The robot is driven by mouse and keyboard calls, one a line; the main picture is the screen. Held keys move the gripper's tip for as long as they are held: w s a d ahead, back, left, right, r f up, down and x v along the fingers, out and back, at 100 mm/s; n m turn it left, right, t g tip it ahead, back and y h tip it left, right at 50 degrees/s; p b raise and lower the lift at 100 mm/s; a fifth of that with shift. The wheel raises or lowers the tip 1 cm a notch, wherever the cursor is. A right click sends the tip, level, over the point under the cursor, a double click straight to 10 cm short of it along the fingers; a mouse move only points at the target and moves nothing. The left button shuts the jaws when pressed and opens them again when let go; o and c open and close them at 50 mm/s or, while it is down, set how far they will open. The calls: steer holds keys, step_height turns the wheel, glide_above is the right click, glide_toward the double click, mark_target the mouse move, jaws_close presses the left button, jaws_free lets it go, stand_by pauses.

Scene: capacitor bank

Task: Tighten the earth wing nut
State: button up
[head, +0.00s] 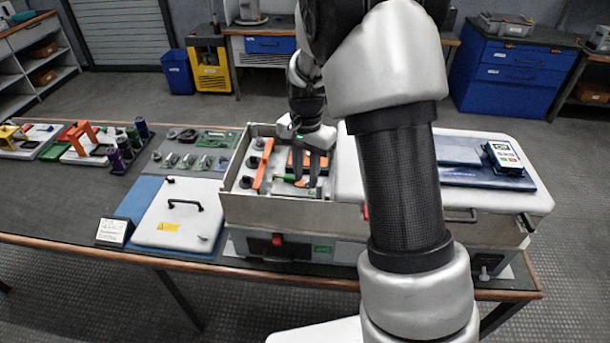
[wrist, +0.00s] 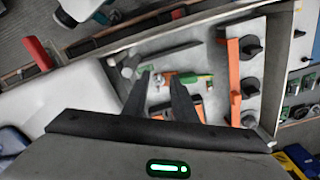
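The open capacitor bank box (head: 240,208) stands on the bench in the head view. My gripper (head: 312,182) reaches down into it from above. In the wrist view my gripper (wrist: 160,77) has its two dark fingers apart, with a gap between the tips. A small pale metal fitting, probably the earth wing nut (wrist: 161,79), shows in that gap. A green piece (wrist: 190,79), likely the earth lead, lies just right of it, and shows in the head view too (head: 284,178). I cannot tell whether the fingers touch the nut.
An orange bar (head: 264,165) with black knobs (wrist: 250,89) beside it stands in the box. The box walls rise around the fingers. The removed white cover (head: 178,220) lies on the bench to the left. A meter (head: 503,156) sits on the right-hand lid.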

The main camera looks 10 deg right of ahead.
mark_target(306, 182)
steer(key=shift+s+a+f, duration=0.1)
step_height(306, 182, up, 18)
steer(key=shift+f, duration=0.25)
stand_by(0.5)
steer(key=s+d+r+n+t+p, duration=0.1)
steer(key=s+r+n, duration=0.15)
steer(key=s, duration=0.35)
steer(key=s+r+n+t, duration=0.2)
steer(key=s+r, duration=0.2)
steer(key=s, duration=0.2)
steer(key=s+f+n+t, duration=0.1)
steer(key=s+n, duration=0.3)
steer(key=s, duration=0.8)
steer(key=shift+d+f+t+p, duration=0.25)
steer(key=shift+t+p, duration=0.2)
steer(key=shift+t, duration=0.25)
steer(key=shift+s, duration=0.1)
